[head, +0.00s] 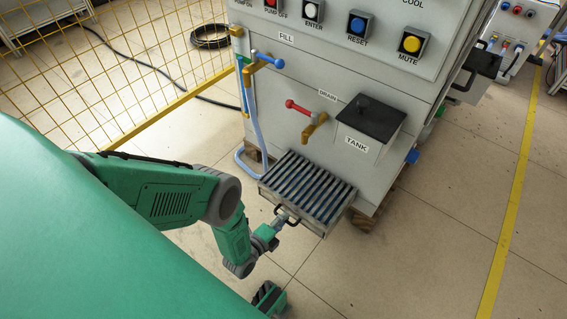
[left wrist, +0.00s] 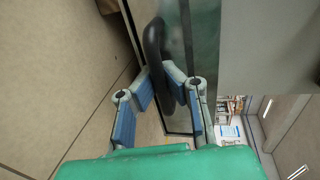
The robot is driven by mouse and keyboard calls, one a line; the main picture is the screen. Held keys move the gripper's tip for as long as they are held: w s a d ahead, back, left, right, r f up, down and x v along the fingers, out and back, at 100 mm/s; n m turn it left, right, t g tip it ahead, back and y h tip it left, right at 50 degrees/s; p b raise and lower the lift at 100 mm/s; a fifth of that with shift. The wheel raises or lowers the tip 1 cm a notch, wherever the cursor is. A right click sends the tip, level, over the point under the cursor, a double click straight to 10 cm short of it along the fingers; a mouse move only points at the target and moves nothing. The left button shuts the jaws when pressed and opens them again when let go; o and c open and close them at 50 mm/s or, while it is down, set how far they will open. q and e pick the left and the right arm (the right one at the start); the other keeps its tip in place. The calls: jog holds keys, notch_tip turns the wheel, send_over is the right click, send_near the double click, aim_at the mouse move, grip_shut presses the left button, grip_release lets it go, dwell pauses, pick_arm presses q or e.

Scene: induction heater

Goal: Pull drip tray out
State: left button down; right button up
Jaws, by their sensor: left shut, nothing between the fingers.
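The drip tray (head: 308,188) is a grey metal box with a dark slatted top. It juts out from the foot of the machine's front, below the drain tap. Its black handle (head: 288,214) is on the front face and also shows in the left wrist view (left wrist: 153,48). My left gripper (head: 281,220) is at the handle. In the left wrist view its blue-padded fingers (left wrist: 157,80) come in toward the handle from both sides. The fingers are shut with no grip on it; whether the tips touch the bar is hard to tell.
The machine (head: 310,80) carries a red-handled drain tap (head: 302,108), a blue-handled fill tap (head: 267,60) and a black-lidded tank (head: 371,118). A blue hose (head: 254,120) runs down beside the tray. A yellow mesh fence (head: 120,70) stands left. Floor in front is clear.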

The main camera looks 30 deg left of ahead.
pick_arm(q)
jog(key=f+p+v, duration=0.2)
jog(key=v, duration=1.1)
jog(key=shift+s+f, duration=0.45)
jog(key=shift+s, duration=0.1)
jog(key=c, duration=1.6)
grip_release()
jog(key=shift+w, duration=0.1)
jog(key=d+v, duration=0.1)
jog(key=v, duration=1.1)
jog(key=shift+a, duration=0.4)
